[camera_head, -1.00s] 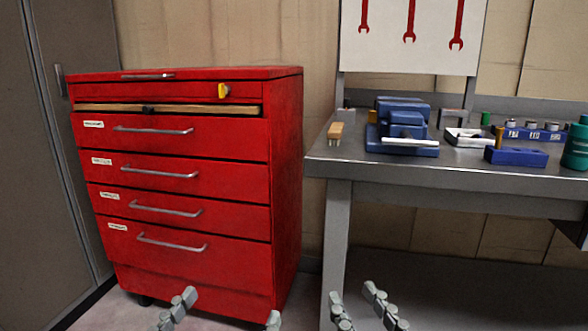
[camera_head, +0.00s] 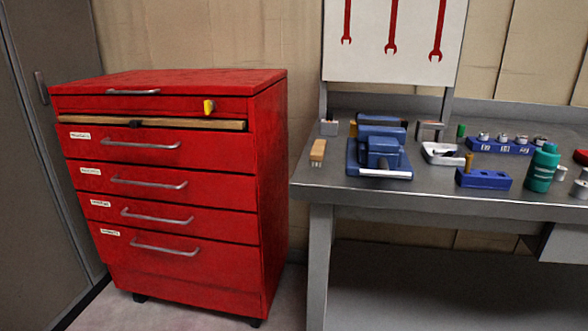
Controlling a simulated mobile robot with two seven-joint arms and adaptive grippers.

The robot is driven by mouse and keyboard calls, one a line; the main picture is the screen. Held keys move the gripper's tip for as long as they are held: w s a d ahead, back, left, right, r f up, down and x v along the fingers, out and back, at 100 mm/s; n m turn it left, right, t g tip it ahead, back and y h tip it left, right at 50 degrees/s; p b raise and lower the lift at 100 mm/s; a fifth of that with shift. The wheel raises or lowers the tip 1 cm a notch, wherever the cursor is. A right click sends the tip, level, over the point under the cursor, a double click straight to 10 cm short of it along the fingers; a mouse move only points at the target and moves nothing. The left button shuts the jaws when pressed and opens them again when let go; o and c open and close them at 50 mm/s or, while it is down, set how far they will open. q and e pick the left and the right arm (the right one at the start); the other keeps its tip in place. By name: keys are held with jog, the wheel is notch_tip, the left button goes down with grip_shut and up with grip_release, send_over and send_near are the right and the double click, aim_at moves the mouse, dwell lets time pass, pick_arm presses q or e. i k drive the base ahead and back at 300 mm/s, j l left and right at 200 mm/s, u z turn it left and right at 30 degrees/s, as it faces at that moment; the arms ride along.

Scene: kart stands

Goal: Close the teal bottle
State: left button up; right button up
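The teal bottle (camera_head: 543,168) stands upright on the right part of the metal workbench, beside a blue block. Its top looks teal and rounded, but it is too small to tell whether a cap is seated on it. A small grey and white piece (camera_head: 580,184) stands just right of the bottle; I cannot tell what it is. Neither of my grippers shows in the head view now.
The workbench (camera_head: 330,185) holds a blue vise (camera_head: 380,155), a wooden brush (camera_head: 318,151), a metal tray (camera_head: 440,153), a blue block (camera_head: 484,179) and a blue socket rack (camera_head: 500,147). A red drawer cabinet (camera_head: 220,220) stands left. The bench's front strip is mostly clear.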

aim_at(545, 160)
jog(key=z, duration=1.35)
